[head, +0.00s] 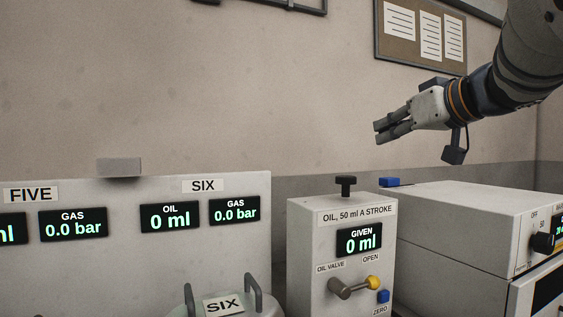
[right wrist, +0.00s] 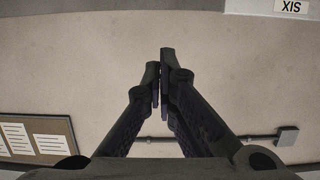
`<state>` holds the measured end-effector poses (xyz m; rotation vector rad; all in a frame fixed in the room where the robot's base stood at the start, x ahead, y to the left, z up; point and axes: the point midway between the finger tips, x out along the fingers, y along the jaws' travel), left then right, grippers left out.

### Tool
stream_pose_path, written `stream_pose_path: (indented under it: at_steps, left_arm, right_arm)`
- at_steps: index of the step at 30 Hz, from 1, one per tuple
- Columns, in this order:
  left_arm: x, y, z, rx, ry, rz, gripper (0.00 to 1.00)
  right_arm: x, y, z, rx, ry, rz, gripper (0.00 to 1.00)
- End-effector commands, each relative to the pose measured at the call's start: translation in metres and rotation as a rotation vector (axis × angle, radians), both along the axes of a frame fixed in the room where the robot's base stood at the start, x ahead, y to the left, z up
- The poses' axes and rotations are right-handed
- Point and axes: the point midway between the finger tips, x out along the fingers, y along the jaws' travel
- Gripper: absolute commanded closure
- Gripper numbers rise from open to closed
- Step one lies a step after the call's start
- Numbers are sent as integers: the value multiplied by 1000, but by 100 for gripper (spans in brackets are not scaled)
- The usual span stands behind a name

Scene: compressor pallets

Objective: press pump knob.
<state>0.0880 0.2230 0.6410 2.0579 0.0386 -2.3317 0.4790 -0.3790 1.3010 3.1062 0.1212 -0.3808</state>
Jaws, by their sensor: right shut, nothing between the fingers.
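The pump knob (head: 346,186) is a black T-shaped knob standing up from the top of the white oil pump box (head: 305,255). The box is labelled "OIL, 50 ml A STROKE" and its display (head: 359,240) reads 0 ml given. My right gripper (head: 377,132) is above and to the right of the knob in the head view, apart from it, with its fingers pointing left. It is shut and empty; its fingers also show close together in the right wrist view (right wrist: 160,85). My left gripper is not in view.
The oil valve lever (head: 353,288) with a yellow tip and a blue zero button (head: 383,296) are on the pump's front. A white instrument (head: 465,225) stands to the right. A panel (head: 120,225) with displays FIVE and SIX stands left, with a SIX-labelled vessel (head: 235,306) before it.

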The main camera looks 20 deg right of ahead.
Motion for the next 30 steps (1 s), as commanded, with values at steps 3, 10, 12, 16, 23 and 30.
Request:
stream_pose_path:
  at_steps: [3, 10, 12, 16, 23, 30]
  left_arm:
    - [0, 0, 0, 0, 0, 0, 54]
    - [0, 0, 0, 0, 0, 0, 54]
    - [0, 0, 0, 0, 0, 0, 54]
    - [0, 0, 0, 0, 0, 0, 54]
    - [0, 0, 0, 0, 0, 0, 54]
    - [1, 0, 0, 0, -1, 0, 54]
  right_arm:
    - [0, 0, 0, 0, 0, 0, 100]
    - [25, 2, -9, -1, 5, 2, 100]
    - [40, 3, -12, -2, 4, 2, 100]
    - [68, 6, -19, -1, 3, 2, 100]
    - [98, 8, -41, 5, 3, -1, 100]
    - [97, 8, -64, 1, 1, 1, 100]
